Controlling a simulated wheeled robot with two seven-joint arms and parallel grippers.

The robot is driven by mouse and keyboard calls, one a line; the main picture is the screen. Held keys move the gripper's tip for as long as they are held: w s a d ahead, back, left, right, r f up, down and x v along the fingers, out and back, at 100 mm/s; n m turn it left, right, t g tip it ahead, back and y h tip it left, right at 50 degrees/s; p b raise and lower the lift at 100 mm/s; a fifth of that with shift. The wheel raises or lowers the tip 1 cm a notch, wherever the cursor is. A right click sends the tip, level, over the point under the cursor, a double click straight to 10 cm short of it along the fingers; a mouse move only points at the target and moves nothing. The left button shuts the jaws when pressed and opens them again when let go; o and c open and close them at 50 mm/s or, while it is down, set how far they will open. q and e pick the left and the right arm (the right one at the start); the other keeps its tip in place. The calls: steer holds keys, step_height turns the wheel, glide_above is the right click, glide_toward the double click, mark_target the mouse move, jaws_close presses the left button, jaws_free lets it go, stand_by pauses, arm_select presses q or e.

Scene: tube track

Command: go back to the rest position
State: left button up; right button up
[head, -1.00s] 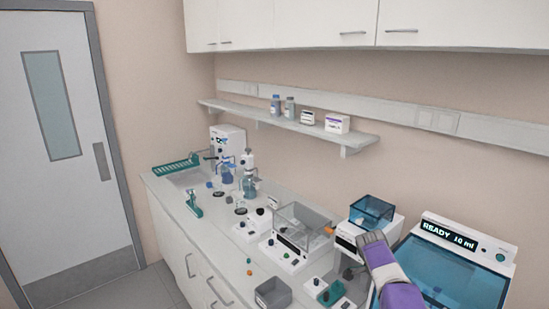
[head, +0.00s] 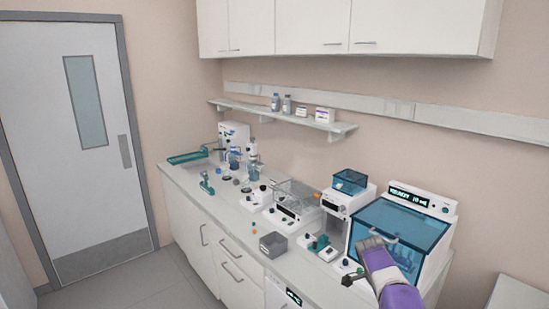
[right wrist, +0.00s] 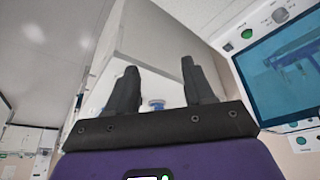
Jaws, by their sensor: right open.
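My right arm, grey and purple, comes in from the bottom right of the head view, in front of the blue-lidded machine (head: 400,228). My right gripper (head: 350,280) is dark and small there, at the front right of the bench. In the right wrist view my right gripper (right wrist: 160,82) has its two black fingers apart. My left gripper is in neither current view.
The white bench (head: 262,232) carries a grey bin (head: 273,245), a clear-covered device (head: 297,200), a smaller blue-lidded device (head: 347,190) and a green rack (head: 187,157). A shelf (head: 285,116) hangs above. The floor (head: 170,280) left of the bench is clear.

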step_height(320, 180, down, 11)
steer(key=w+a+n+y+b, duration=0.1)
steer(key=w+a+n, duration=0.1)
steer(key=n, duration=0.1)
steer(key=s+a+f+n+y+b, duration=0.1)
steer(key=s+a+f+n, duration=0.2)
steer(key=f, duration=0.4)
steer(key=s+a+f+n+y+b, duration=0.1)
steer(key=s+a+f+y+b, duration=0.1)
steer(key=s+a+f, duration=0.3)
steer(key=s+a+f+n+y+b, duration=0.1)
steer(key=s+f+n, duration=0.15)
steer(key=f, duration=0.55)
arm_select(q)
step_height(320, 180, down, 10)
steer(key=w+b, duration=0.1)
steer(key=b, duration=0.3)
steer(key=shift+w, duration=0.3)
arm_select(e)
steer(key=s+a+f+n+y, duration=0.1)
steer(key=s+a+f+n, duration=0.2)
steer(key=s, duration=0.7)
steer(key=s+a+f+n+y, duration=0.2)
steer(key=s+a+f, duration=0.4)
steer(key=s, duration=0.5)
steer(key=shift+a+f+n+t, duration=0.15)
steer(key=shift+a+n+t, duration=0.4)
steer(key=shift+a, duration=0.55)
